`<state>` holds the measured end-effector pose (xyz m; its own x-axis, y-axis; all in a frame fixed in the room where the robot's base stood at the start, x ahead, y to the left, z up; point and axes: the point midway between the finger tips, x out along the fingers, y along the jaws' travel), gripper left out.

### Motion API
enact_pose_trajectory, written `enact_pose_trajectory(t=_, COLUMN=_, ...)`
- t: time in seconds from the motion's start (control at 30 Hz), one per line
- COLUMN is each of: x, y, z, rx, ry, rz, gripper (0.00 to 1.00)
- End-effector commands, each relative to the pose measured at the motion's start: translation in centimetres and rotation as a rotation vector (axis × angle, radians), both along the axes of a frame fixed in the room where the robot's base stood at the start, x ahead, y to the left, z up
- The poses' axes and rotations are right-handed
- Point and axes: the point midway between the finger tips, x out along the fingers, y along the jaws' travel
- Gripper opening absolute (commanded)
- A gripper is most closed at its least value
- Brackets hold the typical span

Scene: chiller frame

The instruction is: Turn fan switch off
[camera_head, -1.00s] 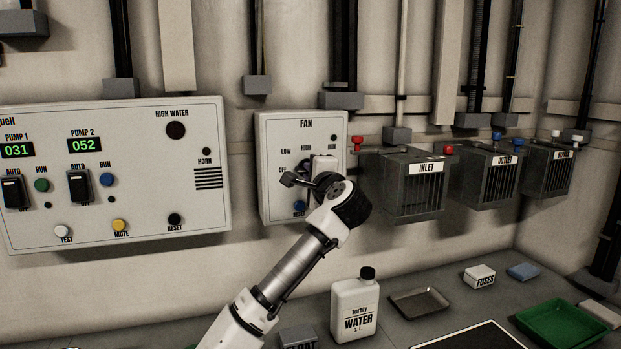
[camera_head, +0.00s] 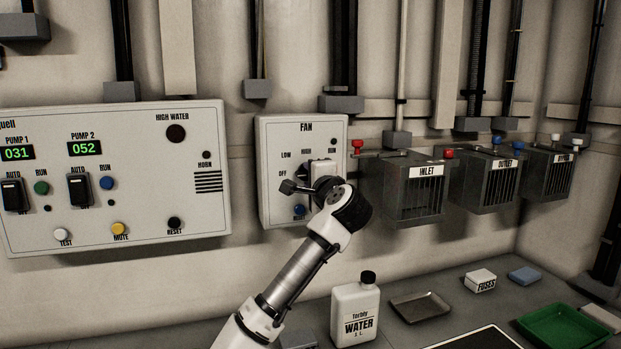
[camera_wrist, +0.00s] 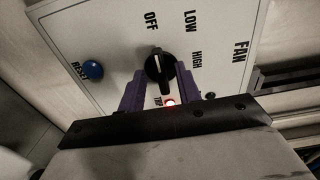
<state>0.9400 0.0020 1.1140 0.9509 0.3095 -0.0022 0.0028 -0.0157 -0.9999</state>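The fan switch is a black knob (camera_wrist: 160,68) on the light grey FAN panel (camera_head: 282,135). In the wrist view its white mark points up, toward the OFF lettering, with LOW and HIGH further right. My gripper (camera_wrist: 163,84) is at the panel, with one purple finger on each side of the knob's lower part. The fingers stand apart with the knob between them; I cannot tell whether they press on it. A red lamp (camera_wrist: 169,102) glows just below the knob.
A blue RESET button (camera_wrist: 93,70) is left of the knob in the wrist view. The large pump panel (camera_head: 195,235) is to the left and the INLET cage (camera_head: 413,190) close on the right. A water jug (camera_head: 355,310) stands on the bench below.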

Motion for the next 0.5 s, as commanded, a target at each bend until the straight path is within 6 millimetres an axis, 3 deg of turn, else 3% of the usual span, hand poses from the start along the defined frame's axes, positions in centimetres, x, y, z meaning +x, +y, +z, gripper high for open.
enact_pose_trajectory(t=0.27, x=-0.4, y=-0.2, z=0.0, rx=0.001, ry=-0.002, rz=-0.001, gripper=0.34)
enact_pose_trajectory(t=0.5, x=-4.1, y=-1.5, z=-0.1, rx=0.001, ry=-0.005, rz=-0.005, gripper=0.34)
